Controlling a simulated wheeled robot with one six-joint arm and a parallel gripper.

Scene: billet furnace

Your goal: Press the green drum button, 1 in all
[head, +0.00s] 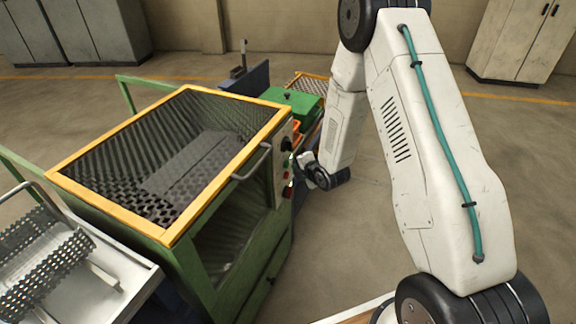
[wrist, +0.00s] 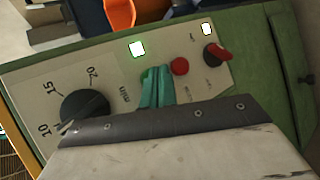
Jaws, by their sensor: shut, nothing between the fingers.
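The control panel (wrist: 115,72) is on the green machine (head: 250,255), and fills much of the wrist view. My gripper (wrist: 157,88) has its teal fingers together and empty, in front of the panel between a black dial and a red button (wrist: 180,66). In the head view my gripper (head: 301,163) is at the panel's right side. No green button shows clearly in the wrist view; the fingers cover the spot left of the red button. I cannot tell whether the fingertips touch the panel.
The black dial (wrist: 84,108) and a red-and-black switch (wrist: 217,53) flank the fingers. Two bright lamps, left (wrist: 137,49) and right (wrist: 207,29), are lit. A mesh-topped yellow frame (head: 110,128) and a handle (head: 252,163) are close by. Floor at right is clear.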

